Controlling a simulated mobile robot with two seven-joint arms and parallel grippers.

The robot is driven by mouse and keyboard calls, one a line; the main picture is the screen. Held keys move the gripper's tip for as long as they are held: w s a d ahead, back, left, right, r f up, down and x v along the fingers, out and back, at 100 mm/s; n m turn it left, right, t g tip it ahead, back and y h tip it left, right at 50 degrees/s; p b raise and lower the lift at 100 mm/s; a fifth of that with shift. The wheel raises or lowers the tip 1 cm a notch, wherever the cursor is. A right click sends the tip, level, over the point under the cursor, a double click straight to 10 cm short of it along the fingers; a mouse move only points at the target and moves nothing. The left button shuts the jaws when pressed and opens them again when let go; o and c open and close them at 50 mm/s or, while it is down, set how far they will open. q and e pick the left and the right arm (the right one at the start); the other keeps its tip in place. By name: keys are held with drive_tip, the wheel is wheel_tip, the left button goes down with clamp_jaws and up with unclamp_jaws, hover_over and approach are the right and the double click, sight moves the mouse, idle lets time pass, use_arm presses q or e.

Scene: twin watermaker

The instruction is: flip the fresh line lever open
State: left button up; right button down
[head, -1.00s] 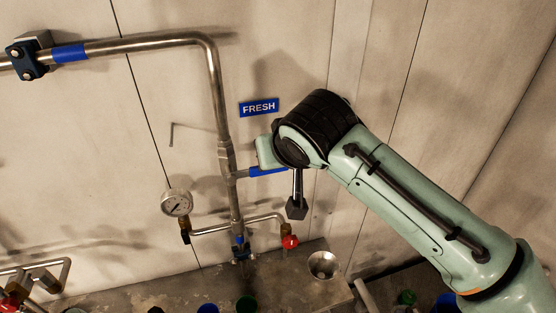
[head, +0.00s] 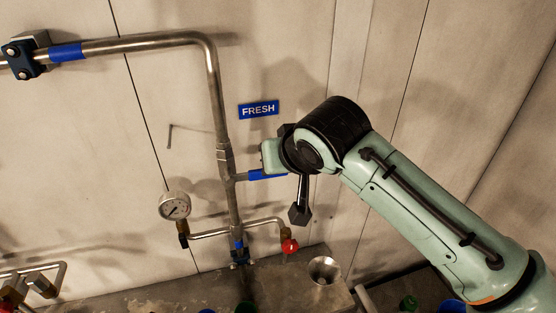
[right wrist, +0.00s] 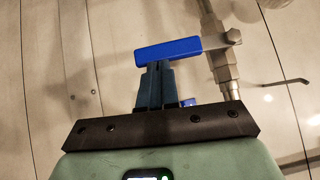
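The fresh line lever is a blue handle (head: 266,175) on the vertical steel pipe, below the blue FRESH label (head: 258,110). It sticks out to the right from the pipe, and my right wrist partly hides its far end. In the right wrist view the blue lever (right wrist: 168,51) lies crosswise just beyond my right gripper (right wrist: 157,68). The two dark fingers are close together, with their tips at the lever's lower edge. Whether they touch it is unclear. In the head view these fingers are hidden behind the wrist. My left gripper is not in view.
A pressure gauge (head: 174,206) and a red-handled valve (head: 290,246) sit on the lower branch pipe. A metal cup-shaped funnel (head: 323,269) stands on the ledge below. A thin hook (head: 172,140) projects from the wall left of the pipe. The wall around the label is clear.

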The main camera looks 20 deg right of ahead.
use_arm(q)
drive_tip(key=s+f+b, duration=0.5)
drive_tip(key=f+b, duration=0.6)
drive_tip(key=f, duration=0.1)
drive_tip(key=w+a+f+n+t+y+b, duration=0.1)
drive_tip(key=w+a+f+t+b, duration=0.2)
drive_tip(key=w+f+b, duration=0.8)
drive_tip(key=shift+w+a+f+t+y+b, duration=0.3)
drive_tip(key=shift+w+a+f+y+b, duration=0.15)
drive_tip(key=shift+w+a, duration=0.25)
use_arm(e)
drive_tip(key=a+f+m+t+y, duration=0.2)
drive_tip(key=a+f+m+y, duration=0.3)
drive_tip(key=f+m+y, duration=0.3)
drive_tip(key=shift+f+t+y, duration=0.4)
drive_tip(key=shift+f+y, duration=1.5)
drive_tip(key=shift+f, duration=0.25)
drive_tip(key=shift+a, duration=0.15)
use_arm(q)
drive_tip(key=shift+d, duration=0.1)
